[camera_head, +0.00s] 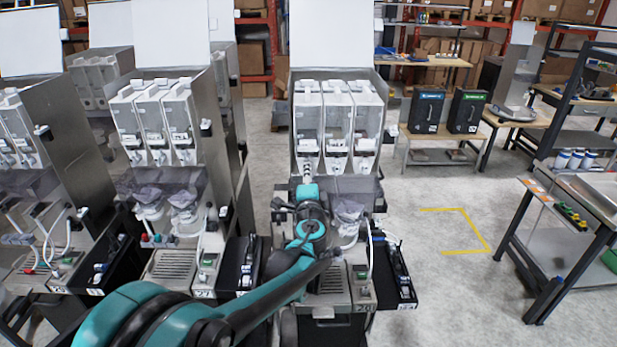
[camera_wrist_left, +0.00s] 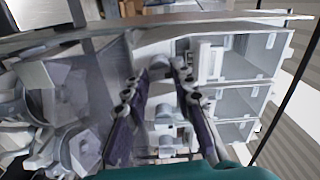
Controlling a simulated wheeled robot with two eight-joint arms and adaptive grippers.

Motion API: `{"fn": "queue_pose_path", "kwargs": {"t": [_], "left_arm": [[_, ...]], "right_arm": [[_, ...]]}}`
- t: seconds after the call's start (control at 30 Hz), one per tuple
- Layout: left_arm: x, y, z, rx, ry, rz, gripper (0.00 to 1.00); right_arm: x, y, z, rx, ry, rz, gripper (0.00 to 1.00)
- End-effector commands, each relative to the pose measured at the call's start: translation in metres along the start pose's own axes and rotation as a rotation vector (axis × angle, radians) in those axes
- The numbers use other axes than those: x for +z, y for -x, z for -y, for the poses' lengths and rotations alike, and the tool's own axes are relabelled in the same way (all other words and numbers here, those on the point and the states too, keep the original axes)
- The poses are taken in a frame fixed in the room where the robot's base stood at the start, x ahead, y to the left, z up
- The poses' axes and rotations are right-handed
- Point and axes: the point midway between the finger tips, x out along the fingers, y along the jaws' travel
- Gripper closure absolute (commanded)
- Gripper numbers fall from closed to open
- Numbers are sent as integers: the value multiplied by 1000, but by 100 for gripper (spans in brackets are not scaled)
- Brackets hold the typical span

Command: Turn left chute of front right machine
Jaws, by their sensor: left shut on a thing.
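The front right machine (camera_head: 337,185) is a steel dispenser with three clear canisters side by side, each with a white chute below it. My left gripper (camera_head: 308,178) is in front of it, at the left chute (camera_head: 308,147), which lies under the left canister (camera_head: 308,112). In the left wrist view my two dark fingers (camera_wrist_left: 160,72) reach toward the chutes and canisters, which look turned sideways there. The gripper is shut on the left chute; the fingers and arm hide the exact contact and the chute's turn angle. My right gripper is not in view.
A second dispenser (camera_head: 165,130) stands close on the left. Below the front right machine's chutes are a clear jar (camera_head: 348,215) and a drip grate (camera_head: 330,280). A black side tray (camera_head: 397,275) juts out on the right. Open floor (camera_head: 440,205) lies beyond it.

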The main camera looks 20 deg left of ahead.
Motion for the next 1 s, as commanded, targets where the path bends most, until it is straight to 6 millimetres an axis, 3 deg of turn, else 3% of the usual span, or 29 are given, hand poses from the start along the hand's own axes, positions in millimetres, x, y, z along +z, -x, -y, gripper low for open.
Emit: {"fn": "queue_pose_path", "kwargs": {"t": [1.0], "left_arm": [[1, 0, -1, 0, 965, 1, 100]], "right_arm": [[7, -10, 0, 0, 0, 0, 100]]}}
